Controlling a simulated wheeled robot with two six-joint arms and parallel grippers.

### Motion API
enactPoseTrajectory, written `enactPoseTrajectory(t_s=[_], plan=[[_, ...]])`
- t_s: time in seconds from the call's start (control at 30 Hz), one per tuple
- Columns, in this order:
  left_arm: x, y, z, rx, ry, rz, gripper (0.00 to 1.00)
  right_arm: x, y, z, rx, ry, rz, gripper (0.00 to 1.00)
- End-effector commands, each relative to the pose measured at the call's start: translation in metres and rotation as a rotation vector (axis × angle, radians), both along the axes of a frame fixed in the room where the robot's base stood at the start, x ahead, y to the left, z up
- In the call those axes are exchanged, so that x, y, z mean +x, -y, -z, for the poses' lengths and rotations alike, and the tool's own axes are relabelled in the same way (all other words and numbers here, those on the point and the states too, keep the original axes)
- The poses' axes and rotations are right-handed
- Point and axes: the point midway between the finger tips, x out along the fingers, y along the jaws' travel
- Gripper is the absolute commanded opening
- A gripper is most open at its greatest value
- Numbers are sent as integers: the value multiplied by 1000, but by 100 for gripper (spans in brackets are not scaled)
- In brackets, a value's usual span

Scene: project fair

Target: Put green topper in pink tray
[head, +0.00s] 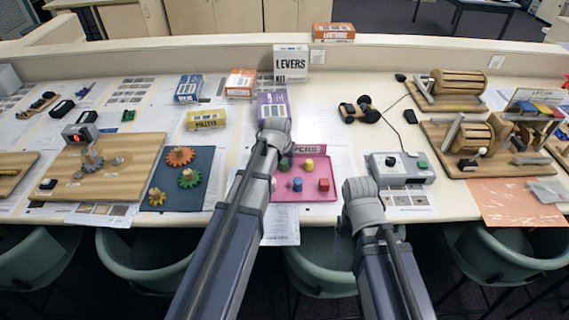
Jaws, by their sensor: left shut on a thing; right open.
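The pink tray (306,194) lies on the table in the middle. The green topper (285,163) shows at the tray's back left, just beside my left arm. My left gripper (281,153) is at the green topper and shut on it; its fingers are mostly hidden by my arm. I cannot tell whether the topper touches the tray. A yellow topper (309,164), a blue one (297,184) and a red one (323,184) are in the tray. My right gripper (345,234) is open and empty near the table's front edge, largely hidden by its arm.
A grey device (402,168) stands right of the tray. A dark mat (176,194) with gears lies to the left. A purple box (272,104) and a levers box (291,63) stand behind. Green chairs (320,262) line the front edge.

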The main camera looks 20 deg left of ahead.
Motion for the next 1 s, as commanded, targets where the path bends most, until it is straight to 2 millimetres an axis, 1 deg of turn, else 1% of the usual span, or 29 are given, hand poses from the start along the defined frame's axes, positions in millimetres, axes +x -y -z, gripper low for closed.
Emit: enactPoseTrajectory(t_s=[0.07,0.23,0.27,0.5,0.8,1.0], plan=[[0,0,-1,0,0,0,0,0,0,-1,0,0,0,75],[0,0,5,0,0,0,0,0,0,5,0,0,0,75],[0,0,3,0,0,0,43,0,0,3,0,0,0,75],[0,0,3,0,0,0,70,0,0,3,0,0,0,75],[0,0,1,0,0,0,70,0,0,1,0,0,0,75],[-3,0,-9,0,0,0,70,0,0,-9,0,0,0,75]])
